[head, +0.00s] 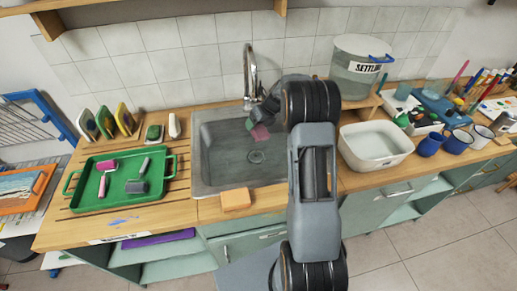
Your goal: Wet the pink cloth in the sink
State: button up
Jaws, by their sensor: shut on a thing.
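The pink cloth (260,133) hangs from my gripper (257,121) over the back part of the grey sink (207,150). My gripper is shut on the cloth, just below and beside the tap (248,72). A small green patch shows beside the cloth; I cannot tell what it is. The sink's drain (256,156) lies in front of the cloth and is uncovered. I cannot tell whether water runs from the tap. My arm hides the right side of the sink.
A green tray (98,201) with two rollers stands left of the sink. An orange sponge (236,199) lies at the front edge. A white basin (376,160), a clear "SETTLING" tank (352,82) and blue mugs (431,144) stand to the right. A wooden shelf (150,3) overhangs the back.

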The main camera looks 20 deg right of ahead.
jog(key=shift+r, duration=0.1)
dwell(0.4)
notch_tip(320, 180, up, 4)
jog(key=p, duration=0.4)
dwell(0.6)
